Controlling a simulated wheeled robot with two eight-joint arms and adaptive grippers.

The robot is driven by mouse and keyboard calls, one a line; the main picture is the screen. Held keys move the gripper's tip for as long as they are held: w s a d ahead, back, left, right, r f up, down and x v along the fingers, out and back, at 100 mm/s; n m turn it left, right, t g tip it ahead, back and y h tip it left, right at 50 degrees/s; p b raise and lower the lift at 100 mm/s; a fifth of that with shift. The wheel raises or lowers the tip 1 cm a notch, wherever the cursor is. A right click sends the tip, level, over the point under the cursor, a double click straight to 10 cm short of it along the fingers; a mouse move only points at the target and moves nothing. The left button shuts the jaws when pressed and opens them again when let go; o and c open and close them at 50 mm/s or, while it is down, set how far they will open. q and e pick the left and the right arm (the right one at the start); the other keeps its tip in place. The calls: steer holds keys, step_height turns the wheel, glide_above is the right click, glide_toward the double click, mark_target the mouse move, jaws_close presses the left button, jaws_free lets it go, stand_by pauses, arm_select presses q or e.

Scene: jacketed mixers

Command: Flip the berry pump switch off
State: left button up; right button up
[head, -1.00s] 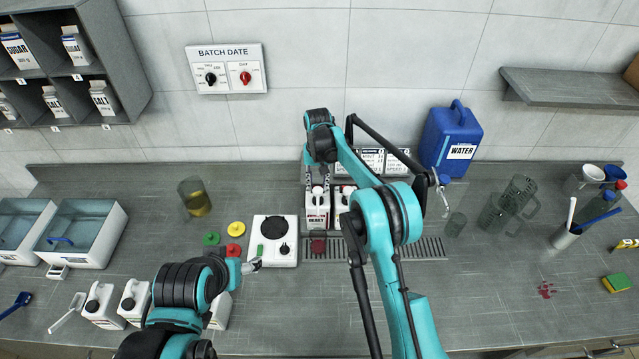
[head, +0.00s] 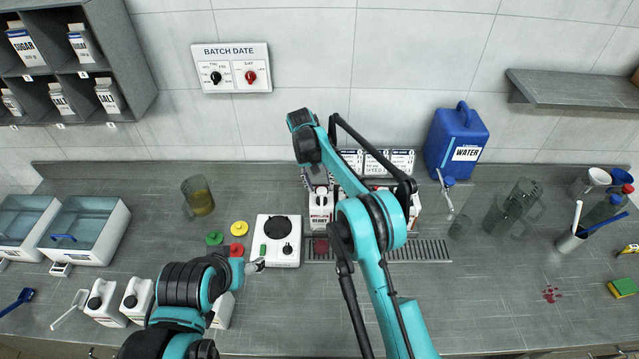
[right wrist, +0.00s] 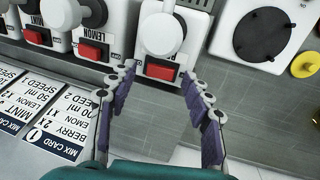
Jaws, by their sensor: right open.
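The berry pump (head: 320,213) is a white unit with a "BERRY" label, just right of the hot plate. In the right wrist view it is the white unit (right wrist: 161,32) nearest the hot plate, with a red switch (right wrist: 160,71) on its face. I cannot tell which way the switch is set. My right gripper (right wrist: 158,77) is open and empty, its two fingertips on either side of the red switch. Whether they touch it is unclear. In the head view the right arm partly hides the pump. My left gripper (head: 257,266) is low beside the hot plate; its jaw state is unclear.
The lemon pump (right wrist: 100,22) with its own red switch (right wrist: 92,50) stands close beside. Mix cards (right wrist: 50,118) stand by the pumps. The white hot plate (head: 276,250) is left of the pumps, and a blue water jug (head: 456,140) stands behind right.

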mark_target(314, 191)
steer(key=v, duration=1.2)
steer(key=s+d+r+t+y+b, duration=0.1)
steer(key=s+d+r+t+b, duration=0.2)
steer(key=s+d, duration=0.4)
steer(key=s+d+r+y+b, duration=0.1)
steer(key=s+d+r+b, duration=0.25)
steer(key=s+d, duration=0.3)
steer(key=s+d+f+t+b, duration=0.2)
steer(key=s+d+f+b, duration=0.1)
steer(key=s+f, duration=0.5)
steer(key=s+d+f+t+b, duration=0.2)
steer(key=s+d+f+b, duration=0.2)
steer(key=s+f, duration=0.5)
steer(key=s, duration=0.6)
steer(key=shift+s+d, duration=0.15)
steer(key=shift+d, duration=0.1)
